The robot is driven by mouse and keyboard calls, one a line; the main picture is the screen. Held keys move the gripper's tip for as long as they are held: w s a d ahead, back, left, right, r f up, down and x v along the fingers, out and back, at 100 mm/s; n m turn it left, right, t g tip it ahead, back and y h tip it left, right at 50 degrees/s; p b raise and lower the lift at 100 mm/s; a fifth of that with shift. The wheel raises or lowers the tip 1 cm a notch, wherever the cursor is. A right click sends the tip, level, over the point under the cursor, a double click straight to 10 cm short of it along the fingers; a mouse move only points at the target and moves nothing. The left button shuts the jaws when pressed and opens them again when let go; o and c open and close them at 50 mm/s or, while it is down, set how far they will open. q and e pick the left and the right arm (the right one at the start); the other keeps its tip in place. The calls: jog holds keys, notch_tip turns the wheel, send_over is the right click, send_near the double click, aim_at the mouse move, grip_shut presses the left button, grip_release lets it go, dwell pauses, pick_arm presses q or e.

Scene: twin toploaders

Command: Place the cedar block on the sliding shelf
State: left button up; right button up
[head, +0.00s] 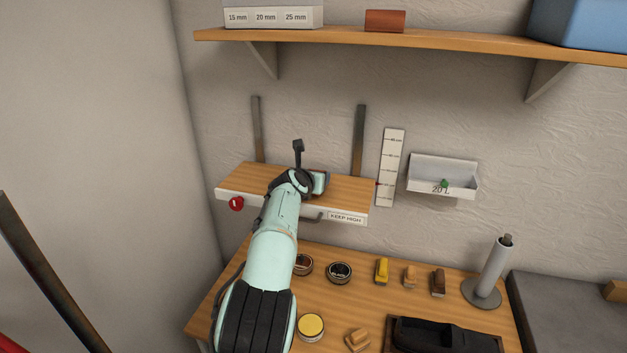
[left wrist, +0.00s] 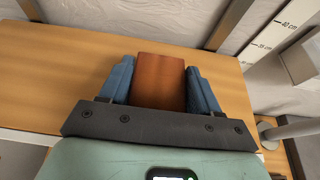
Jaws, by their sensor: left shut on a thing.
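The sliding shelf (head: 345,190) is a wooden board with a white front edge labelled KEEP HIGH, mounted low on the wall. My left gripper (head: 318,182) is over its middle. In the left wrist view my left gripper (left wrist: 160,66) has its blue fingers shut on the sides of the reddish-brown cedar block (left wrist: 159,85). The bare shelf top (left wrist: 55,75) lies around and beneath it. I cannot tell whether the block touches the shelf. In the head view my wrist hides most of the block. My right gripper is not in view.
The fixed upper shelf (head: 440,40) holds another reddish block (head: 385,21), a labelled white box (head: 272,16) and a blue box (head: 585,35). Metal rails (head: 359,140) rise behind the sliding shelf. A red knob (head: 236,204) sits at its front left. Tins and small blocks crowd the bench (head: 400,300) below.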

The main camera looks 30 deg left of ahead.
pick_arm(q)
jog(key=shift+f, duration=0.5)
jog(key=shift+f, duration=0.1)
jog(key=o, duration=1.1)
jog(key=shift+v, duration=6.05)
